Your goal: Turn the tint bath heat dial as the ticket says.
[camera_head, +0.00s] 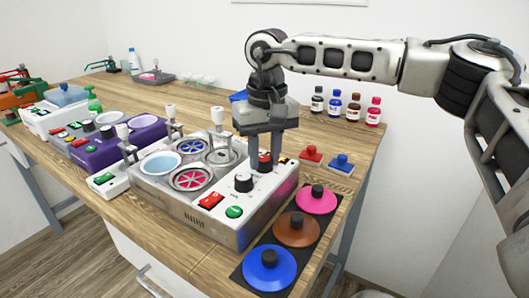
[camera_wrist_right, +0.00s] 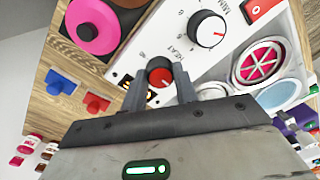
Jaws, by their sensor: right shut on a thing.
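The tint bath (camera_head: 218,225) is a white and grey box on the wooden table, with round wells, dials and buttons on top. Its heat dial (camera_head: 264,158) is dark with a red top and stands at the back right of the panel. In the wrist view the dial (camera_wrist_right: 160,76) sits beside the printed word HEAT. My right gripper (camera_head: 264,166) points down with its fingers shut around the dial; the wrist view also shows the fingers (camera_wrist_right: 160,88) on either side of it. The dial's pointer setting is hidden or unreadable. I cannot make out a ticket. My left gripper is not in view.
A second dial (camera_head: 243,182), a red switch (camera_head: 211,200) and a green button (camera_head: 234,212) are close by. Pink (camera_head: 317,199), brown (camera_head: 296,230) and blue (camera_head: 269,270) lids lie on a dark mat at the right. Several bottles stand behind. A purple machine (camera_head: 120,147) stands left.

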